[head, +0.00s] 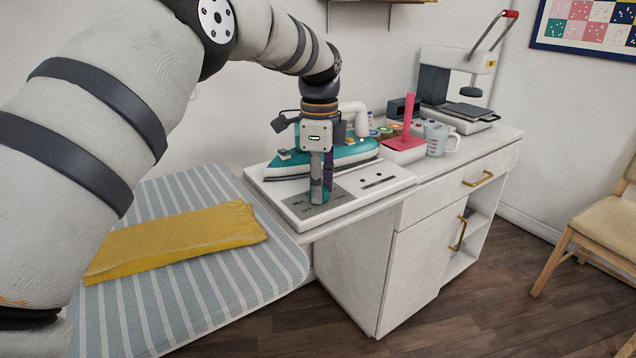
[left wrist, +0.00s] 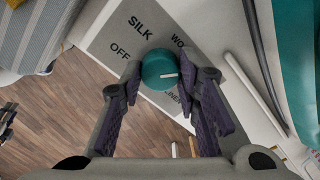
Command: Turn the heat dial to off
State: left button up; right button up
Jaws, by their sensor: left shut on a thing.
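The heat dial (left wrist: 160,69) is a round teal knob with a white mark, on a grey label plate (left wrist: 108,41) of the white iron base. In the left wrist view the mark points to the right, away from the word OFF. SILK is above left of the dial, a partly hidden WO... label above right, and a partly covered label ending in NEN below right. My left gripper (head: 321,195) points down over the base's front corner. In the left wrist view its purple-padded fingers (left wrist: 161,84) are shut on the dial, one on each side.
A teal iron (head: 345,154) rests on the white base (head: 390,184), close behind my left gripper. A yellow folded cloth (head: 175,240) lies on the striped ironing board (head: 250,268) to the left. A red-handled thing (head: 407,125), a mug (head: 437,138) and a press (head: 460,85) stand to the right.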

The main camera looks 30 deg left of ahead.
pick_arm(q)
jog(key=n, duration=0.4)
jog(key=shift+n, duration=0.3)
jog(key=n, duration=0.3)
jog(key=shift+n, duration=0.4)
jog(key=n, duration=1.2)
jog(key=shift+n, duration=0.3)
jog(key=n, duration=0.3)
jog(key=shift+n, duration=0.3)
jog(key=n, duration=0.3)
jog(key=shift+n, duration=2.1)
